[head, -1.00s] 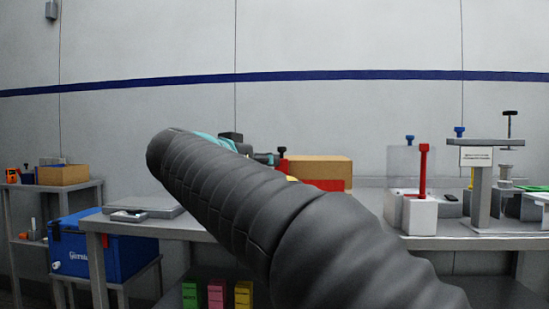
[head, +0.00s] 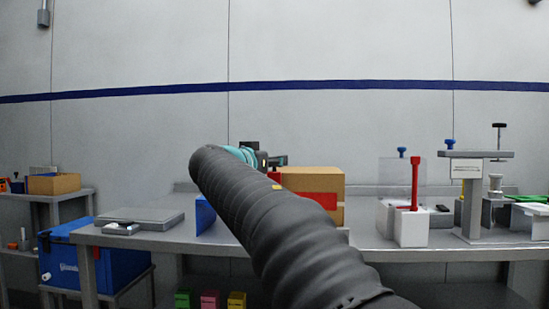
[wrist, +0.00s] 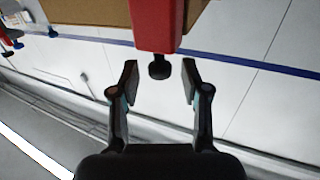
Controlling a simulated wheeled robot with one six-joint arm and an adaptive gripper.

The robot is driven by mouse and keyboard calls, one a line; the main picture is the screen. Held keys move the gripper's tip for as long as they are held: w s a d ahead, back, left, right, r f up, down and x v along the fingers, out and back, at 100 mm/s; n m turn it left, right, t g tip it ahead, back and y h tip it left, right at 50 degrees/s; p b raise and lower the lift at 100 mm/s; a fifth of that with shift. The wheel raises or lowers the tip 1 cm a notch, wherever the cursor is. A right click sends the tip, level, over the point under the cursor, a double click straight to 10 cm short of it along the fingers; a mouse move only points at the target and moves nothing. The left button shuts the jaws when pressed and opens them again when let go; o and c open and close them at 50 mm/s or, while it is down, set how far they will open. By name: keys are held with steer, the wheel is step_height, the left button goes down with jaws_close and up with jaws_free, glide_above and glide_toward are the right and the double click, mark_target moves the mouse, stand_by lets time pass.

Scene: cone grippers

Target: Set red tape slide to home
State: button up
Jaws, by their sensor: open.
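The red tape slide (wrist: 155,22) is a red block with a black knob (wrist: 160,68) in the wrist view. My gripper (wrist: 160,80) is open, one finger on either side of the knob. Gaps show between the knob and both fingertips, and nothing is held. In the head view, the red part (head: 308,201) shows low in front of a cardboard box (head: 315,180). My arm covers much of it there, and the knob cannot be made out. My gripper (head: 275,160) is partly hidden behind my arm in that view.
A white block with a red upright lever (head: 415,185) and a grey press-like stand (head: 472,200) stand to the right on the grey bench (head: 385,252). A blue cooler (head: 115,255) sits lower left.

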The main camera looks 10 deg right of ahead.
steer(key=shift+w+d, duration=0.45)
steer(key=shift+w, duration=0.1)
jaws_close()
steer(key=shift+f, duration=0.1)
